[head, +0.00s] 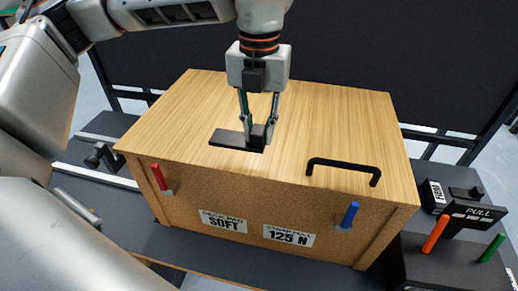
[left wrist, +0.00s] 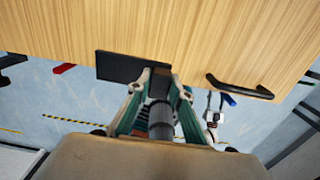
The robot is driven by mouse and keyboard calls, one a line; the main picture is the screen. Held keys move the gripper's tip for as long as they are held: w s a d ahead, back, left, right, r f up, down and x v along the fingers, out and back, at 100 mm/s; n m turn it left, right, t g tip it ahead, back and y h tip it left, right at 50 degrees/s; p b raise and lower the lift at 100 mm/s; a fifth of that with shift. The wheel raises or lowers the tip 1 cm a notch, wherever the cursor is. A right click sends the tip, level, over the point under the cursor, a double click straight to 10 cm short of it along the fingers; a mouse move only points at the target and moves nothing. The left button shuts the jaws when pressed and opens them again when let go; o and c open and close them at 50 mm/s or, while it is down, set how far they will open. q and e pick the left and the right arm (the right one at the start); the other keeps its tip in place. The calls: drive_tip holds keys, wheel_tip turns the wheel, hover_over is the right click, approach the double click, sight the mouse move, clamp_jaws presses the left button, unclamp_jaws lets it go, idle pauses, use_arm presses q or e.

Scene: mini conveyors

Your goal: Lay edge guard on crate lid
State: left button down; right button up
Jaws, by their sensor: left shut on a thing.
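The crate lid (head: 330,115) is light striped wood on top of a brown crate, and it also fills the top of the left wrist view (left wrist: 215,30). The edge guard (head: 228,140) is a flat black plate with an upright black block. My left gripper (head: 258,128) points down and is shut on the block. In the left wrist view the plate (left wrist: 118,67) lies to the left of the fingers, at the lid's edge. Whether it touches the lid I cannot tell. My right gripper is not in view.
A black handle (head: 343,167) stands on the lid near its front right. A red peg (head: 158,177) and a blue peg (head: 350,214) sit on the crate's front, beside two white labels. A dark fixture with a PULL plate (head: 473,212) and orange and green pegs stands at right.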

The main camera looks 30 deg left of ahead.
use_arm(q)
drive_tip(key=shift+f, duration=0.75)
wheel_tip(320, 180, down, 4)
drive_tip(key=shift+r, duration=0.1)
drive_tip(key=shift+f, duration=0.25)
drive_tip(key=shift+f, duration=0.15)
drive_tip(key=c, duration=1.8)
unclamp_jaws()
